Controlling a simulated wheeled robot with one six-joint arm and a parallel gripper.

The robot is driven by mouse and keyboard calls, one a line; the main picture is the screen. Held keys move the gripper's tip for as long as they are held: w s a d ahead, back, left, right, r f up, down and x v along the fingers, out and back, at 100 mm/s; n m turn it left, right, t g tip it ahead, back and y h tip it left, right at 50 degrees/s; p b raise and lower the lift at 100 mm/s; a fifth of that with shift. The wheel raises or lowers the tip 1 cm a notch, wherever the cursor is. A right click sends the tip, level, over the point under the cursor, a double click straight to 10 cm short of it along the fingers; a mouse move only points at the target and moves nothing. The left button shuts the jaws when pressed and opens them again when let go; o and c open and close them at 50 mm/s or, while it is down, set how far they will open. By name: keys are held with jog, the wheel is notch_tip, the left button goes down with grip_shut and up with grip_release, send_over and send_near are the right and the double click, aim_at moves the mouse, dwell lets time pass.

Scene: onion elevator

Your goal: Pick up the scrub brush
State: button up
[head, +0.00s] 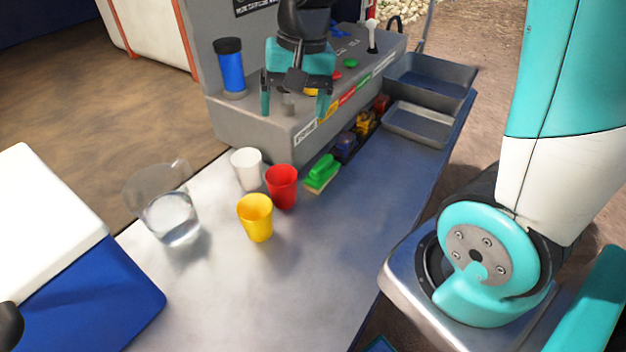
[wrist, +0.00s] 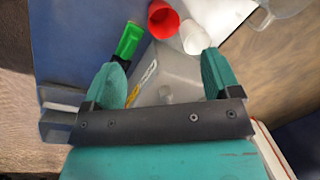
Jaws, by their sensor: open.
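The scrub brush (head: 322,173) has a green handle and pale bristles. It lies on the metal table, close to the grey control box and right of the red cup. In the wrist view the green brush (wrist: 129,40) shows beyond the left finger, partly hidden at its near end. My gripper (head: 296,108) is open and empty. It hangs above the control box, behind the brush in the head view. In the wrist view its two teal fingers (wrist: 165,75) stand wide apart with nothing between them but the box below.
A red cup (head: 281,187), white cup (head: 247,168) and yellow cup (head: 256,217) stand left of the brush. A clear pitcher (head: 170,205) is farther left. The control box (head: 240,122) carries a blue bottle (head: 231,70). Grey trays (head: 420,124) stand at the back right. The table's right half is clear.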

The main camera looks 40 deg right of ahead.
aim_at(322, 162)
jog(key=w+d+f+m+h+b, duration=0.2)
jog(key=w+d+f+m, duration=0.6)
jog(key=d, duration=0.3)
jog(key=shift+m+g, duration=0.3)
jog(key=f, duration=0.3)
jog(key=s+f+p, duration=0.1)
jog(key=f, duration=0.7)
jog(key=shift+s+d+f+p, duration=0.15)
jog(key=shift+s+f+p, duration=0.1)
jog(key=shift+p, duration=0.15)
jog(key=shift+s+f+p, duration=0.15)
jog(key=shift+f+p, duration=0.6)
jog(key=shift+f, duration=2.15)
jog(key=c, duration=1.1)
jog(key=shift+o, duration=0.2)
jog(key=shift+r, duration=0.1)
notch_tip(322, 162, up, 20)
jog(key=b, duration=0.2)
